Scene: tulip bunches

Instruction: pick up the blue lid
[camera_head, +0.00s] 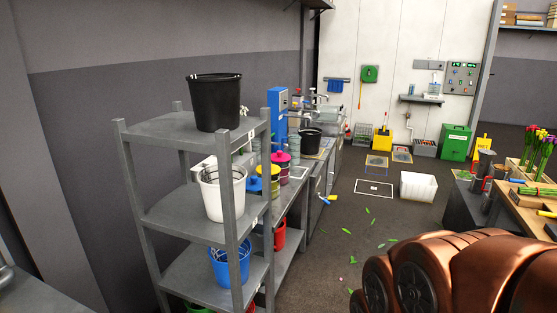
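A blue lid-like piece (255,184) shows on the counter behind the grey shelf rack, at the middle of the view. It is small and partly hidden by the rack's post and the white bucket, so its full shape and what it rests on are unclear. It is close to a yellow container (268,180) and a magenta container with a knobbed top (281,163). Copper-coloured links of my arm fill the lower right corner, far from the blue piece. My gripper is not in view.
The grey rack (178,218) holds a black bucket (214,102), white bucket (222,193) and blue bucket (226,266). Open floor with scattered green leaves (346,231) lies right of the counter. A white crate (418,187) stands there. A flower table (517,203) is at right.

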